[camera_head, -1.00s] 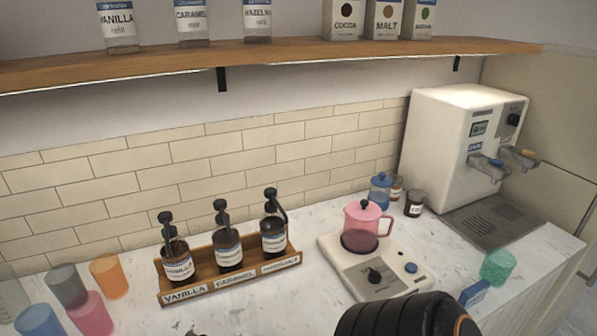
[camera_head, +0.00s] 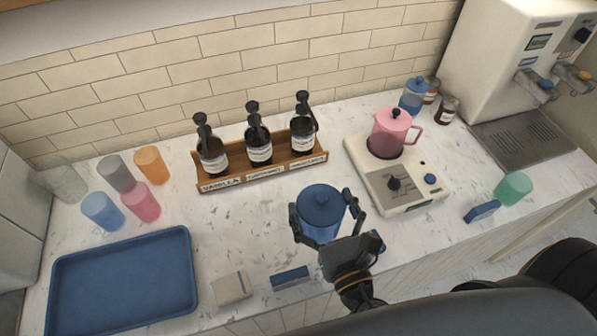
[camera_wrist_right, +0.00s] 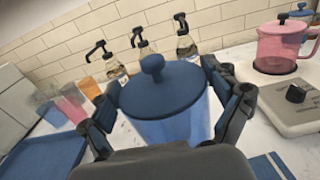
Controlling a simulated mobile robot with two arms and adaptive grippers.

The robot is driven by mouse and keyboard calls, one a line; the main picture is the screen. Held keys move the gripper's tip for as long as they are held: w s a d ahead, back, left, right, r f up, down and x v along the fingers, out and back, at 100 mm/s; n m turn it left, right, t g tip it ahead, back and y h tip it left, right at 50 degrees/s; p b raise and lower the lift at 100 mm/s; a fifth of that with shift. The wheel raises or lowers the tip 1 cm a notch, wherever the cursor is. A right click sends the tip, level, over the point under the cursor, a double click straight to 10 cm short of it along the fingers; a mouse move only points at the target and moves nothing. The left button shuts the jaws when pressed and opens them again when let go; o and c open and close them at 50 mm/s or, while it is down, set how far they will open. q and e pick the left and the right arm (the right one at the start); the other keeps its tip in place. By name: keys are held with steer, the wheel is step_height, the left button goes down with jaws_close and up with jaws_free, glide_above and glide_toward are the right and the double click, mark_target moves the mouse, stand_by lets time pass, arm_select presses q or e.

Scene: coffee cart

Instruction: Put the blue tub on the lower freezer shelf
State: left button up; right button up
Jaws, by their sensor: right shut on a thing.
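A blue tub (camera_head: 320,222), see-through with a darker blue knobbed lid, is upright between the fingers of my right gripper (camera_head: 323,208). The gripper is shut on its sides, one dark finger to the left and one to the right. In the right wrist view the tub (camera_wrist_right: 168,105) fills the middle, with the lid on. I cannot tell whether its base touches the counter. No freezer shelf shows in these views. My left gripper is not in view.
The marble counter (camera_head: 240,220) holds a syrup rack (camera_head: 262,175), a burner (camera_head: 405,188) with a pink pot (camera_head: 391,130), several coloured cups, a blue tray (camera_head: 125,238), and another blue lidded jar (camera_head: 414,97). A dispenser (camera_head: 505,65) stands at right.

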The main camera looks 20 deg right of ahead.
steer(key=shift+w+r, duration=0.15)
steer(key=shift+w, duration=0.15)
steer(key=w+d+f+b, duration=0.1)
steer(key=w+f+b, duration=0.2)
steer(key=w+f, duration=0.1)
steer(key=w+d+f+b, duration=0.1)
steer(key=w+f+b, duration=0.2)
steer(key=w+f, duration=0.1)
steer(key=w+d+f+b, duration=0.1)
steer(key=w+f+b, duration=0.2)
steer(key=w+f, duration=0.2)
steer(key=shift+d+f, duration=0.1)
steer(key=shift+d, duration=0.2)
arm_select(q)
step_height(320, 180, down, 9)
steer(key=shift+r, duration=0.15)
arm_select(e)
steer(key=shift+s, duration=0.1)
